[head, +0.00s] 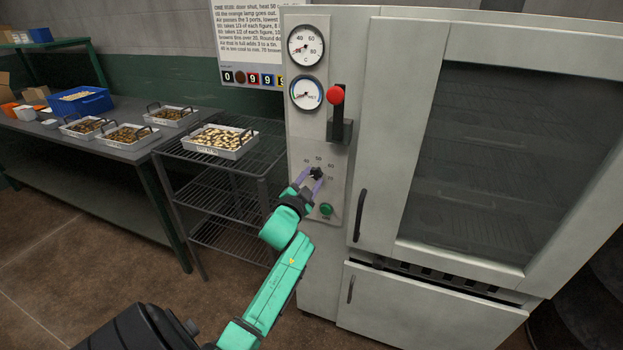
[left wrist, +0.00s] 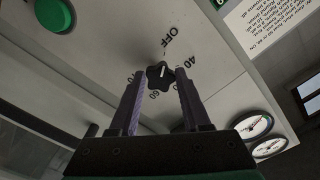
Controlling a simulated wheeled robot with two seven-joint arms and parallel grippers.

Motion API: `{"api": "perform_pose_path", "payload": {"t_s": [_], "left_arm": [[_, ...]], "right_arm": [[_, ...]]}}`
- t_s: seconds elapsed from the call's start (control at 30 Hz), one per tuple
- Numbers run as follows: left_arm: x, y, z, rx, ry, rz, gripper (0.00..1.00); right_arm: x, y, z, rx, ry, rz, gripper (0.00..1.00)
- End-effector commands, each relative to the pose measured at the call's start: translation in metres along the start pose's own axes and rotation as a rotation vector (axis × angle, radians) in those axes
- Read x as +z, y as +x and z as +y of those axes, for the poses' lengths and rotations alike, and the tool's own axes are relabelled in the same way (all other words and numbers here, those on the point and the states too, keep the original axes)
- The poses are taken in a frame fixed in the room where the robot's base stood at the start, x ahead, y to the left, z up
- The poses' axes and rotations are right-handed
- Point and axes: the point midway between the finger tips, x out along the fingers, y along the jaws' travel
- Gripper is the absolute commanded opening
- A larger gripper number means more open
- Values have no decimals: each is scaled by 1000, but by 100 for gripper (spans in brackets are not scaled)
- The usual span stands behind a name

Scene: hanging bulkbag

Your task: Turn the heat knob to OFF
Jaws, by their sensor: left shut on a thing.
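The heat knob (head: 316,173) is a small black lobed knob on the oven's pale control panel, with numbers printed around it. In the left wrist view the knob (left wrist: 160,75) sits between my two finger tips, with OFF and 40 printed beside it and other numbers partly hidden by the fingers. A light line on the knob shows, pointing roughly between OFF and 40, though it is small. My left gripper (head: 310,180) is at the panel, its purple fingers shut on the knob from both sides. My right gripper is not in view.
A green button (head: 326,209) is just below the knob. A red-topped lever (head: 336,96) and two dials (head: 306,45) are above. The oven door handle (head: 360,215) stands out at right. A wire rack (head: 225,185) with a tray stands left of the oven.

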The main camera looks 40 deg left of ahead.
Motion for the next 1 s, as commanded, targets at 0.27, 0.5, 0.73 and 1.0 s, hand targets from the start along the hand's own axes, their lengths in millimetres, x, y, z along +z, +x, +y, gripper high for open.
{"api": "perform_pose_path", "payload": {"t_s": [0.27,0.5,0.73,1.0], "left_arm": [[1,0,1,2,-15,-3,0],[1,0,1,2,-14,-3,70],[1,0,1,1,-12,-2,78],[2,-18,2,2,-12,-2,78]], "right_arm": [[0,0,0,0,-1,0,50],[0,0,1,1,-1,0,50],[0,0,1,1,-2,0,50],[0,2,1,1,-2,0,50]]}}
